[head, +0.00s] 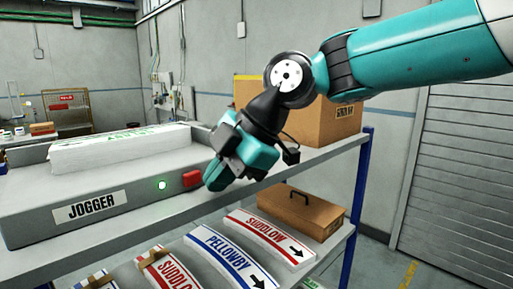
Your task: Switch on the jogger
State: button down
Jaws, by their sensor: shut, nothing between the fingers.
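The jogger (140,210) is a grey box with a "JOGGER" plate, on the upper shelf at the left. A red switch block (192,179) sits on its right part, with a lit pale green lamp (162,185) just left of it. A white stack of paper with green print (120,146) lies on top of the jogger. My gripper (210,182) is shut and empty, pointing down and left. Its fingertips are close to the right of the red switch; I cannot tell whether they touch it.
A cardboard box (325,122) stands on the upper shelf behind my gripper. The lower shelf holds label stacks marked Suddlow (268,236) and Pellowby (230,257), plus a brown case (302,212). A blue shelf post (362,180) stands at the right.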

jog(key=v, duration=1)
jog(key=shift+d, duration=0.2)
jog(key=shift+s, duration=0.1)
jog(key=s+d+f+m+h, duration=0.3)
jog(key=s+d+f+m, duration=1.2)
jog(key=s+f+m, duration=0.2)
jog(key=f+m, duration=0.1)
jog(key=m, duration=0.1)
jog(key=shift+f+m, duration=0.3)
jog(key=shift+f, duration=0.05)
jog(key=shift+s+d, duration=0.1)
